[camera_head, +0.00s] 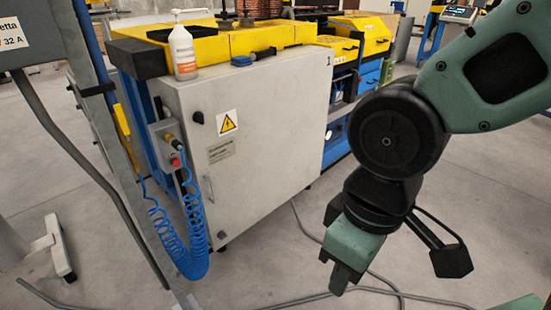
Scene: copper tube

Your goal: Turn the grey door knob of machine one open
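The machine one cabinet (265,135) stands left of centre, a light grey metal box with a "1" at its upper right corner and its door closed. A small dark grey knob (198,117) sits near the upper left edge of the door, left of a yellow warning triangle. A second small dark fitting (221,235) is low on the same edge. My gripper (341,283) hangs at the right of the cabinet, pointing down and well apart from the knob.
A control box (168,142) with a coiled blue hose (190,245) hangs left of the door, near a metal post. Cables (385,289) lie on the floor. Grey floor in front of the door is largely clear.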

